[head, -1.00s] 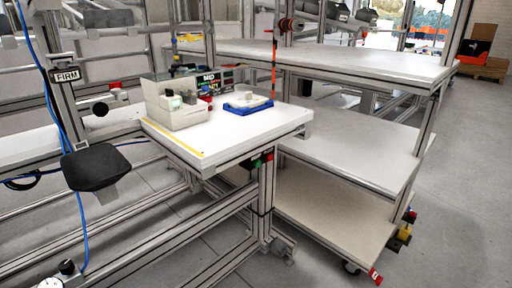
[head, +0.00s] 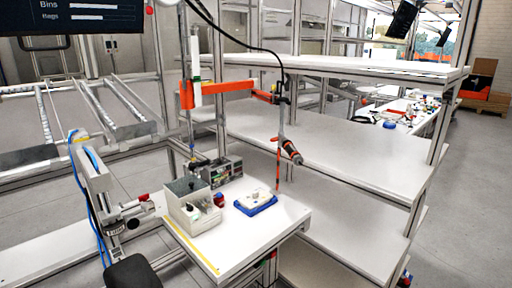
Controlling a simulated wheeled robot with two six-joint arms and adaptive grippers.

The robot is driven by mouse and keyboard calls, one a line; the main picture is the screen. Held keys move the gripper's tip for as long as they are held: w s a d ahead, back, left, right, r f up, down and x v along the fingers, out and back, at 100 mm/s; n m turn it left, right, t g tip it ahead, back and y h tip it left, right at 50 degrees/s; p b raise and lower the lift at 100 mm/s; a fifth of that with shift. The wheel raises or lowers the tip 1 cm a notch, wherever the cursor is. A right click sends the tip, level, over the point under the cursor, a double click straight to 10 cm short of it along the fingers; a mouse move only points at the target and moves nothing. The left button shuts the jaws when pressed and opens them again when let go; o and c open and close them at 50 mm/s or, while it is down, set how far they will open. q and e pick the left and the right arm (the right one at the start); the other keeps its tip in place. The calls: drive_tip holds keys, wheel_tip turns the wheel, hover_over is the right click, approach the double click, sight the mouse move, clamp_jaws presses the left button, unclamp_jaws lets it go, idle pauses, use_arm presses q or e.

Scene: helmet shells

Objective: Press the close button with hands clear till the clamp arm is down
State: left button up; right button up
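Neither of my grippers shows in the head view. A small white worktable (head: 258,235) carries a beige box (head: 192,205) with a small knob or button on it. A small red button-like part (head: 219,199) stands beside the box. A blue tray (head: 255,208) with a white piece on it lies to the right. Small coloured parts under the table's front edge are mostly hidden. A grey post fixture (head: 93,178) with blue hoses stands at the left, with a black pad (head: 131,272) below it. I cannot tell which part is the close button or the clamp arm.
An orange arm (head: 225,88) with a hanging screwdriver (head: 290,150) reaches over the table. A white shelf rack (head: 340,150) stands right behind it. A dark screen (head: 75,14) is at top left. Rails (head: 85,105) lie at the left. Open floor (head: 470,200) shows at far right.

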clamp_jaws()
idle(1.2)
